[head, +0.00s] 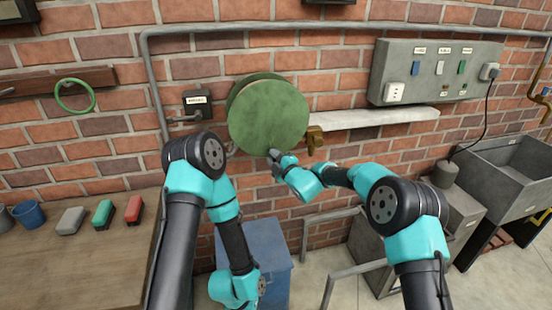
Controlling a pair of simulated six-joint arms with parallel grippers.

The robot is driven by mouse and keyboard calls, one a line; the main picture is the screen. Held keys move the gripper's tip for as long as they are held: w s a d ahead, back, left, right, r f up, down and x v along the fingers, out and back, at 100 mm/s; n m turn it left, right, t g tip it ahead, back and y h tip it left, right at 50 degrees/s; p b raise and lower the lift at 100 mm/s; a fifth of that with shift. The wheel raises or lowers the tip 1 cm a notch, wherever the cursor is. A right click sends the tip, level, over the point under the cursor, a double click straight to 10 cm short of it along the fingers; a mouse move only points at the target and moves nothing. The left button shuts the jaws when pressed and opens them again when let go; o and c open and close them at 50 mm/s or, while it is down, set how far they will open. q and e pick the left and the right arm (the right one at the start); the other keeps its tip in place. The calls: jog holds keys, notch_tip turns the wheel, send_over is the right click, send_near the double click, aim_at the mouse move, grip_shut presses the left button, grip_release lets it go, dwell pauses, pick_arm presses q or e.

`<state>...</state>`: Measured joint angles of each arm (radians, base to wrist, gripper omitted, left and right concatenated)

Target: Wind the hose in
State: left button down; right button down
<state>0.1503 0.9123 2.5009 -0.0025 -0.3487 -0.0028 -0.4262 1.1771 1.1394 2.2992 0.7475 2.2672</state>
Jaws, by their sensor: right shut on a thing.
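A round green hose reel (268,115) is mounted on the brick wall, its broad disc facing me. My right gripper (273,156) is at the lower edge of the disc, shut on a small part there that looks like the reel's handle; the jaws mostly hide it. No loose length of hose can be made out. My left arm hangs bent at the centre left, and its gripper is not visible.
A grey pipe (150,75) runs above and left of the reel. A pale shelf (370,118) and a socket panel (435,72) are to the right. A blue bin (265,250) stands below. A wooden bench (90,250) is at left, a grey sink (500,175) at right.

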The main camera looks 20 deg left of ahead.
jog(key=c, duration=1)
grip_release()
jog(key=shift+s+a, duration=0.1)
jog(key=shift+a, duration=0.05)
jog(key=shift+o, duration=0.2)
jog(key=v, duration=1.7)
jog(key=shift+s+d+f, duration=0.15)
jog(key=shift+d+f, duration=0.05)
